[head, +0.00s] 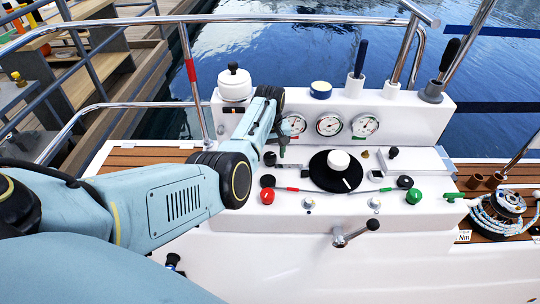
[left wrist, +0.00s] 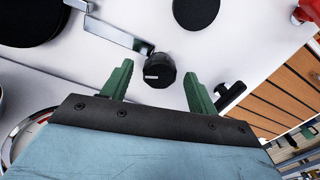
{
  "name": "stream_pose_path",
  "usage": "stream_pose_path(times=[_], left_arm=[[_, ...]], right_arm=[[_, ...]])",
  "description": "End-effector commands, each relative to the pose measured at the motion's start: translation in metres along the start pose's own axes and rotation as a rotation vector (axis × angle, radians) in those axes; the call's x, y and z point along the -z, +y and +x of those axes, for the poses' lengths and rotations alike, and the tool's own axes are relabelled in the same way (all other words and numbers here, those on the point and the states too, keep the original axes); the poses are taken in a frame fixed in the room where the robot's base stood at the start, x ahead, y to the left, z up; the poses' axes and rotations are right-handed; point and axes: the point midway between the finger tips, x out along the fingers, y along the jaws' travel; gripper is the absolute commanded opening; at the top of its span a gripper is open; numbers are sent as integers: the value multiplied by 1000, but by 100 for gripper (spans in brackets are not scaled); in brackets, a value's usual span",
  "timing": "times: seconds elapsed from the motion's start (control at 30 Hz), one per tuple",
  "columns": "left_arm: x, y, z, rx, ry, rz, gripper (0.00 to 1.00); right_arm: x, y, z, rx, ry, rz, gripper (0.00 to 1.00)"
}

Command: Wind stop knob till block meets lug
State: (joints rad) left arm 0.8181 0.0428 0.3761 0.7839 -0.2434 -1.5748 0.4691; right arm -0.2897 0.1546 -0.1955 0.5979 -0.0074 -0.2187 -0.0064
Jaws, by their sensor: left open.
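A black round knob (left wrist: 160,70) with a white mark stands on the white console, between the fingers of my open left gripper (left wrist: 160,88) in the left wrist view. The fingers are apart from it on both sides. In the head view the knob (head: 270,159) is beside my left gripper (head: 281,150), left of the black dial disc (head: 322,176). A flat metal bar (left wrist: 115,35) ends close to the knob; I cannot tell if they touch. I cannot tell which parts are the block and the lug. My right gripper is not in view.
A red knob (head: 267,197), a green knob (head: 414,196) and a crank lever (head: 355,234) are on the console front. Gauges (head: 329,124) stand behind the dial. A black lever (left wrist: 230,95) is close to the right finger in the left wrist view.

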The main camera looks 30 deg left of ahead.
Motion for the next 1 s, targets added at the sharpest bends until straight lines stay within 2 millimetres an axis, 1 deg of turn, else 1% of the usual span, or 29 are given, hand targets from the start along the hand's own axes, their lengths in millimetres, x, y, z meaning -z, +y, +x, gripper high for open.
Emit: stream_pose_path(times=[0.17, 0.33, 0.5, 0.53, 0.77, 1.0], left_arm=[[0, 0, -1, -1, 0, 0, 59], [0, 0, -1, -1, 0, 0, 38], [0, 0, -1, 0, 0, 0, 16], [0, 0, -1, 0, 0, 0, 15], [0, 0, -2, 0, 0, 21, 15], [0, 0, -3, 2, -1, 133, 15]], right_arm=[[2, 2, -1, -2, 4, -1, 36], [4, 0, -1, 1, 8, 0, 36], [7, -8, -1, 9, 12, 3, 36], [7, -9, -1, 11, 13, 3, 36], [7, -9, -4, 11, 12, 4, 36], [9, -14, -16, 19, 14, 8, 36]])
